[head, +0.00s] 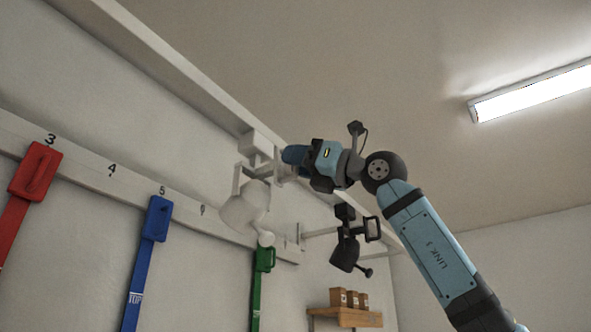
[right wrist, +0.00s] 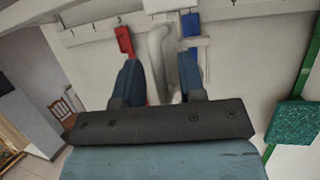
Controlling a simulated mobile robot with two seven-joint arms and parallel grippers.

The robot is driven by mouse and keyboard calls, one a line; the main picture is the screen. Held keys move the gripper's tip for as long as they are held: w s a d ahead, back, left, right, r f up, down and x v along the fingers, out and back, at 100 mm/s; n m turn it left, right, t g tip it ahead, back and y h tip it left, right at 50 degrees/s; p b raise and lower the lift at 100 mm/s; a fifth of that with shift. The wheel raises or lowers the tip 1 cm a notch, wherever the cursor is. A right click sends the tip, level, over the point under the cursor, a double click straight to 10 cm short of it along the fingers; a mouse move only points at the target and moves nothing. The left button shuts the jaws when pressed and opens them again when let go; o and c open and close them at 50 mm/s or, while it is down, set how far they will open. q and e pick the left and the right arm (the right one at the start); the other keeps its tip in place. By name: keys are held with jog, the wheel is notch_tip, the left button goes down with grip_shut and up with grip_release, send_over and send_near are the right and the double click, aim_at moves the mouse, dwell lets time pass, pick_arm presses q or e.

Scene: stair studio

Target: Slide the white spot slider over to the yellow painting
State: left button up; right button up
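The white spot slider (head: 245,207) hangs from the white ceiling-side rail, its lamp pointing down. My right gripper (head: 284,158) is up beside its bracket, just right of the lamp. In the right wrist view my right gripper's two blue fingers (right wrist: 160,78) stand apart, with a white upright part of the slider (right wrist: 161,55) between them. A narrow gap shows beside it, so the fingers do not look closed on it. My left gripper is not in view. No yellow painting shows in either view.
A black spot slider (head: 346,250) hangs farther along, right of the white one. Red (head: 36,172), blue (head: 157,218) and green (head: 264,260) handles with straps hang from a numbered wall board. Small boxes stand on a wooden shelf (head: 345,317). A ceiling light (head: 530,92) is at right.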

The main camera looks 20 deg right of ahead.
jog(key=shift+w+a+r, duration=0.15)
jog(key=shift+w+a, duration=0.05)
jog(key=shift+a, duration=0.05)
